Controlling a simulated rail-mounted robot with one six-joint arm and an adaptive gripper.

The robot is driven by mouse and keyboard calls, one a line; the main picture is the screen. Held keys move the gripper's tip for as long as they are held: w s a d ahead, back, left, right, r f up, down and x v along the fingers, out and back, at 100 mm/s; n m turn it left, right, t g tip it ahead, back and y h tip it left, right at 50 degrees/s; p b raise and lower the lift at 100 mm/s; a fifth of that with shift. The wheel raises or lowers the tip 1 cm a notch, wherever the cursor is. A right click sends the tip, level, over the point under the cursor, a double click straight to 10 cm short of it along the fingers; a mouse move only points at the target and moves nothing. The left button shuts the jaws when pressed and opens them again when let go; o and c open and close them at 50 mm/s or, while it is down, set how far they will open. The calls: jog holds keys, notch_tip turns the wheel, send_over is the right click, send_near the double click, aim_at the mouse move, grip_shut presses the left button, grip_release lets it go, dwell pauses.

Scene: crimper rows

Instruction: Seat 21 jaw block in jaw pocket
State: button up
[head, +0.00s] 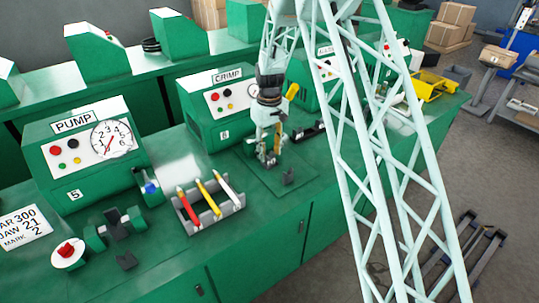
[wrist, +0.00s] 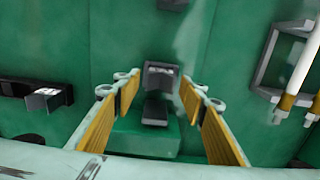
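My gripper (head: 268,160) points down over a green plate in front of the CRIMP machine (head: 222,105). In the wrist view my gripper (wrist: 158,98) is open, its yellow-padded fingers apart. A dark block (wrist: 155,112) shows between the fingers on a green base, with a grey-topped dark piece (wrist: 160,75) just beyond it. I see no finger touching either one. I cannot read a number on any block or tell which part is the jaw pocket.
A grey rack (head: 215,216) holds red, yellow and white markers left of my gripper. A card reading "JAW 21" (head: 22,229) lies at far left. Bench front is mostly clear.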

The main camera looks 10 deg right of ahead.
aim_at(270, 158)
notch_tip(270, 158, up, 10)
jog(key=p, duration=0.1)
dwell(0.4)
dwell(0.5)
jog(key=shift+r, duration=0.15)
